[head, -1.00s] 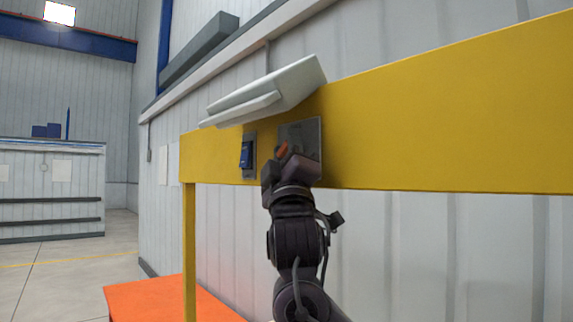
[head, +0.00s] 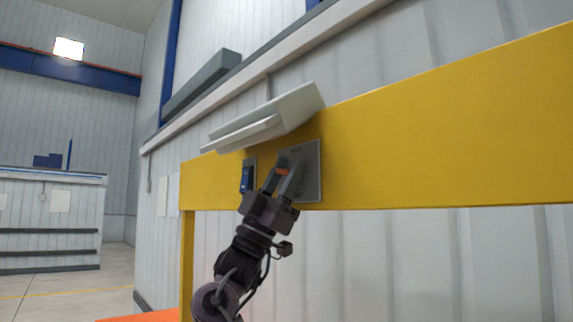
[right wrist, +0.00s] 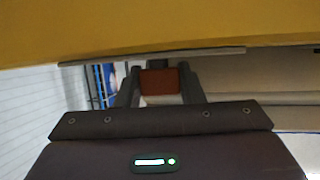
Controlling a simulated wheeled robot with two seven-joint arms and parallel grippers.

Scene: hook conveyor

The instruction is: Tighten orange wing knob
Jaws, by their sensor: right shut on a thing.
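The orange wing knob (head: 282,171) sits on a grey metal plate (head: 311,178) fixed to the yellow beam. In the head view my right gripper (head: 281,174) reaches up to it from below, tilted, with its fingers around the knob. In the right wrist view the knob (right wrist: 160,83) shows as a brownish-orange block between the two dark fingers. The right gripper (right wrist: 161,86) is shut on it. My left gripper is not in either view.
A blue switch (head: 247,177) is on the beam just left of the plate. A pale sloped hood (head: 265,119) juts out above both. A yellow post (head: 186,260) stands at the beam's left end. The beam's face to the right is clear.

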